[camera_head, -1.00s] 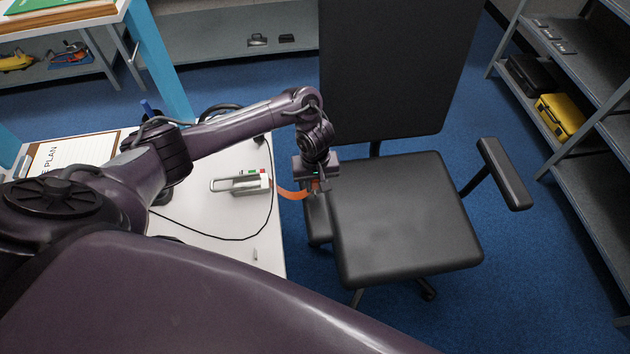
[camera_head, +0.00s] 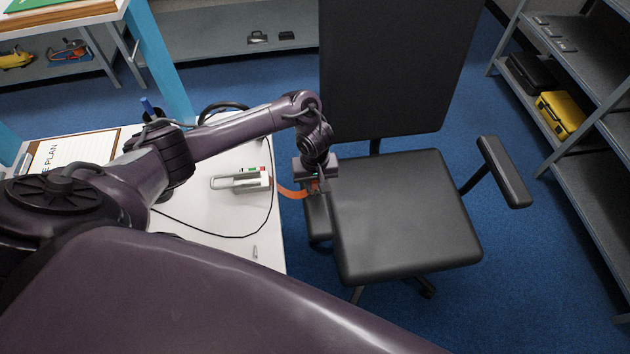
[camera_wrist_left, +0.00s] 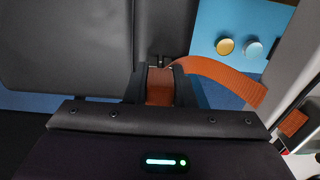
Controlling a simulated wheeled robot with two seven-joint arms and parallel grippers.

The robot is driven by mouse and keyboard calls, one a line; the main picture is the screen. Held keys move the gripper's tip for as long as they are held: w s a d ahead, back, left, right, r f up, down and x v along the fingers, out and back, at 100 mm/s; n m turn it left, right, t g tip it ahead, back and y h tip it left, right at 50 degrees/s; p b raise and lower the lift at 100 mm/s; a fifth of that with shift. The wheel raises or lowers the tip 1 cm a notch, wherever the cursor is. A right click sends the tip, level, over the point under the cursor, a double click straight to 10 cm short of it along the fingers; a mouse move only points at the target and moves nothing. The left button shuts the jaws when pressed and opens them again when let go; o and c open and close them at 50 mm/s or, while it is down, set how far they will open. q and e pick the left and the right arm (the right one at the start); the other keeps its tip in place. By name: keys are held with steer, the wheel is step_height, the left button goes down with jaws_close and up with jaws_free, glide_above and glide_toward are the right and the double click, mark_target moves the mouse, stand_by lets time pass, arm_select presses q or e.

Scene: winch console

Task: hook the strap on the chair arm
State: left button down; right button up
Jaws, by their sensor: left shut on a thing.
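An orange strap (camera_head: 293,192) runs from a small grey and white winch (camera_head: 242,180) on the white table to my left gripper (camera_head: 318,186). In the left wrist view the strap (camera_wrist_left: 218,78) curves away to the right from between the two dark fingers (camera_wrist_left: 160,85), which are shut on its end. The black office chair (camera_head: 400,215) stands right of the table. Its left armrest (camera_head: 318,215) is just below my left gripper and partly hidden by it. I cannot tell whether the strap end touches the armrest. The chair's right armrest (camera_head: 505,172) is free. My right gripper is not in view.
The white table (camera_head: 225,220) carries a dark cable and a clipboard (camera_head: 75,155). Grey shelves (camera_head: 590,190) with a yellow case (camera_head: 560,115) stand at the right. Blue floor is open between chair and shelves.

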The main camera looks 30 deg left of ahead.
arm_select(q)
steer(key=shift+f, duration=0.1)
steer(key=c, duration=1.1)
jaws_free()
steer(key=shift+c, duration=0.2)
step_height(320, 180, up, 7)
steer(key=shift+r+p, duration=0.1)
steer(key=shift+p, duration=1.1)
steer(key=shift+r, duration=0.35)
steer(key=shift+d+f, duration=0.15)
